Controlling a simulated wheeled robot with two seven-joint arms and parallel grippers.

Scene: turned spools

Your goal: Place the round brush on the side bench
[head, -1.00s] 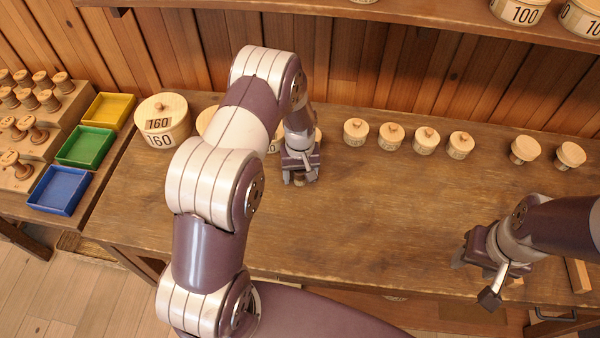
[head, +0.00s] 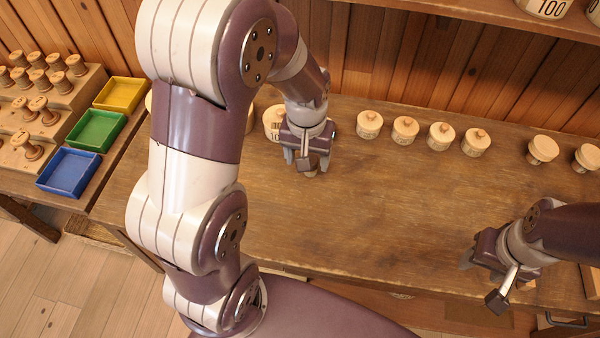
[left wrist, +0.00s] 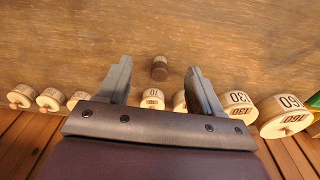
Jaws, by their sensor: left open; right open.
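The round brush (left wrist: 160,68) is a small stub with a pale wooden part and a dark part, on the workbench. In the head view, a bit of it (head: 311,172) shows just at my left gripper (head: 306,165). My left gripper is open; in the left wrist view, the brush appears between its fingertips (left wrist: 158,66), a little beyond them, and I see no contact. My right gripper (head: 484,272) is open and empty over the right front of the workbench. The side bench (head: 25,186) is at the far left.
The side bench holds a yellow tray (head: 120,94), a green tray (head: 96,130), a blue tray (head: 68,173) and a stepped rack of spools (head: 55,120). Several lidded round boxes (head: 405,130) line the back of the workbench (head: 390,215). Its middle is clear.

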